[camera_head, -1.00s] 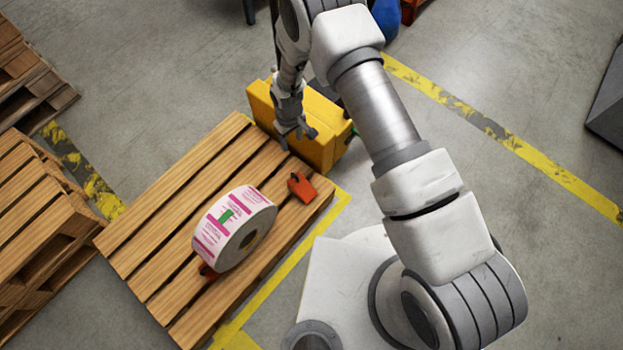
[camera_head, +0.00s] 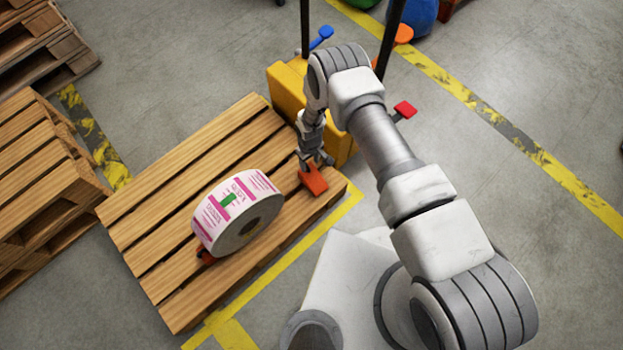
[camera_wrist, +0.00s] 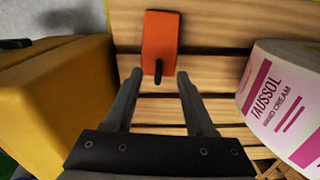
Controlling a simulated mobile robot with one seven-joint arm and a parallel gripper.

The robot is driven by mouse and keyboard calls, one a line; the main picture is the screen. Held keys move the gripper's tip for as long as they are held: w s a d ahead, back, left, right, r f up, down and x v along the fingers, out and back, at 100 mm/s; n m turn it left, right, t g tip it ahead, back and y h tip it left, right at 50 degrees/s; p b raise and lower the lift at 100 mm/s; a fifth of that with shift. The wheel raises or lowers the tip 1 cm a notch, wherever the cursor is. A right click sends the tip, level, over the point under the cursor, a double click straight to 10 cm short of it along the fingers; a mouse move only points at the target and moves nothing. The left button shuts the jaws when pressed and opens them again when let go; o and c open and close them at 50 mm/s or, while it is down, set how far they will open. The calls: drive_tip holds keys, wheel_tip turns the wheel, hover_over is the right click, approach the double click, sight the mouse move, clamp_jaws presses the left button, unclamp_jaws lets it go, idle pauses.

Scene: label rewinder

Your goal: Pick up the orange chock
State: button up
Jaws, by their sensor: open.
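The orange chock (camera_head: 313,180) lies on the wooden pallet (camera_head: 150,222), near its right corner in the head view. In the wrist view the chock (camera_wrist: 160,38) is at the top middle, with a dark handle or peg pointing toward my gripper. My gripper (camera_head: 318,163) is just above and beside the chock in the head view. In the wrist view my gripper (camera_wrist: 160,78) is open, its two fingers spread with nothing between them, and the chock shows just beyond the fingertips. I cannot tell whether the fingers touch it.
A large label roll (camera_head: 238,212) stands on the pallet left of the chock, with another orange piece (camera_head: 205,257) at its foot. A yellow machine body (camera_head: 287,82) with dark posts is close behind my gripper. Stacked pallets (camera_head: 40,190) stand at the left.

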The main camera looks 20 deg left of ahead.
sight(309, 168)
drive_tip(key=shift+w+a+f+b, duration=0.15)
drive_tip(key=shift+f+b, duration=0.55)
drive_tip(key=shift+f, duration=0.8)
drive_tip(key=shift+w+a+f+b, duration=0.15)
drive_tip(key=shift+f+b, duration=0.5)
drive_tip(key=shift+f, duration=0.85)
drive_tip(key=shift+s, duration=0.1)
drive_tip(key=shift+c, duration=0.3)
clamp_jaws()
